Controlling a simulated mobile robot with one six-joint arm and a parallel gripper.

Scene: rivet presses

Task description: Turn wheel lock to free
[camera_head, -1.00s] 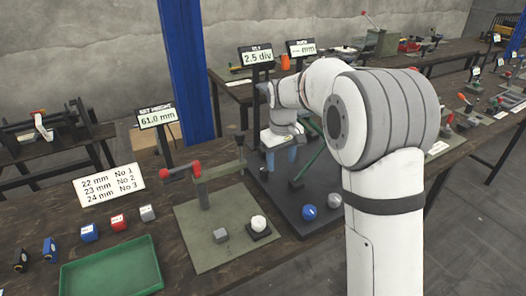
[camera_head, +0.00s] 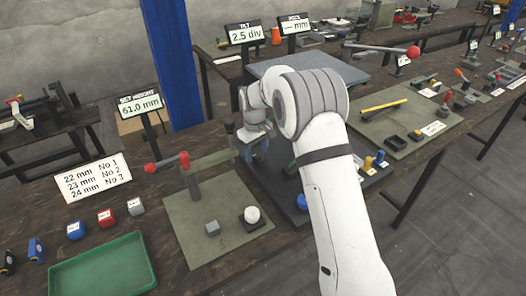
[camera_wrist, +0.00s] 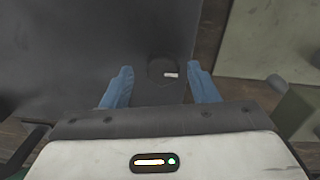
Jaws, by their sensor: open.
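My gripper (camera_head: 250,140) hangs over the dark plate (camera_head: 287,205), just right of the green-grey press arm. In the wrist view, its two blue fingers (camera_wrist: 159,68) are spread apart with nothing held. A dark round disc (camera_wrist: 157,76) with a small white mark shows between and beyond the fingertips, on or above the dark plate. I cannot tell whether this disc is the wheel lock or how far below the fingers it lies. In the head view, my arm and gripper hide that spot.
The press (camera_head: 194,190) with red-knobbed handle stands on a green mat close left of my gripper. A white knob (camera_head: 251,214) and grey block (camera_head: 212,228) are on that mat. A green tray (camera_head: 100,268) lies front left. Display signs (camera_head: 244,33) stand behind.

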